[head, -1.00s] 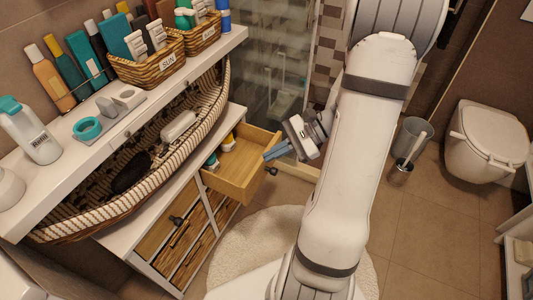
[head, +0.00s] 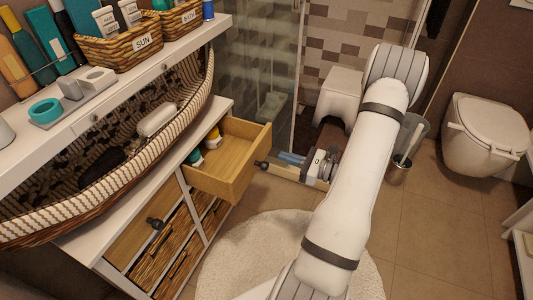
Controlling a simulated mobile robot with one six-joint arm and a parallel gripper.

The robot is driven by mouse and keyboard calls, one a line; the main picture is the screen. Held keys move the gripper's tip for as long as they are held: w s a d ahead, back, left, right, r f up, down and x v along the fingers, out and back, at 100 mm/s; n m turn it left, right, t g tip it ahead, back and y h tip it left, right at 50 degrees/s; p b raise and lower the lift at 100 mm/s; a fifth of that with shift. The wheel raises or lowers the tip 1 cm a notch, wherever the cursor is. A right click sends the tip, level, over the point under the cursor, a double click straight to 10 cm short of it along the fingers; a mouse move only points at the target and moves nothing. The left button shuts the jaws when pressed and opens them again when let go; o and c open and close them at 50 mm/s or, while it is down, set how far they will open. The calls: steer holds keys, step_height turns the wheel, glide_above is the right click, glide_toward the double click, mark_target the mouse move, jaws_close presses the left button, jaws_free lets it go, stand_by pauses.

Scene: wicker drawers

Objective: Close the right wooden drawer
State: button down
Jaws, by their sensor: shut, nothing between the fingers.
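The right wooden drawer (head: 245,177) is pulled out from the top of the white cabinet, with bottles inside its rear part. Its dark round knob (head: 262,165) is on the front panel. My gripper (head: 284,158) is just to the right of the knob, in front of the drawer's front panel, with its bluish fingers pointing left toward it. The gripper looks shut and empty. I cannot tell whether the fingertips touch the drawer. The left wooden drawer (head: 135,238), with its own dark knob (head: 155,223), is closed.
Wicker drawers (head: 165,255) sit below the wooden ones. A long woven basket (head: 190,125) rests on the cabinet under a white shelf (head: 125,95). A round rug (head: 240,255) lies on the floor. A white stool (head: 335,95) and a toilet (head: 487,140) stand farther back.

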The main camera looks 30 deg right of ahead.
mark_target(257, 148)
steer(key=b+x, duration=0.1)
steer(key=x, duration=0.6)
steer(key=shift+w+a+b, duration=0.15)
steer(key=shift+b, duration=0.15)
